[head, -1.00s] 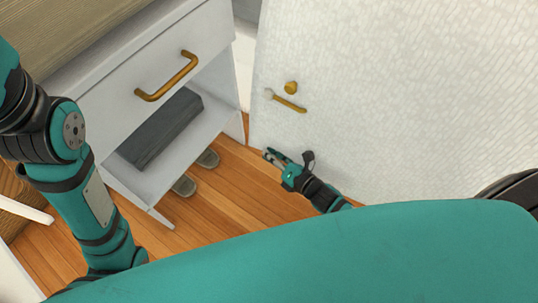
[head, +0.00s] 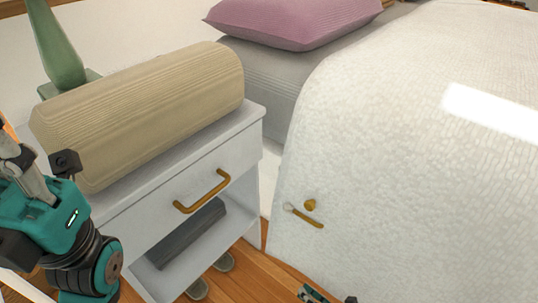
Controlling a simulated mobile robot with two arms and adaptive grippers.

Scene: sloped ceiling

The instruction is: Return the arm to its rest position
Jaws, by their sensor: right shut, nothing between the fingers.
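My right gripper (head: 305,289) shows only as a small part at the bottom edge, over the wooden floor near the foot of the white bedspread. It is shut and holds nothing. My left arm comes in at the left edge, beside the nightstand. Part of its teal and grey gripper (head: 22,175) shows there, but its fingertips are cut off or unclear.
A white nightstand (head: 150,222) with a brass handle (head: 202,191) carries a beige ribbed bolster (head: 140,110). A dark block (head: 188,234) lies on its lower shelf. The bed (head: 400,170) fills the right side. Brown wooden floor (head: 262,280) shows between them.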

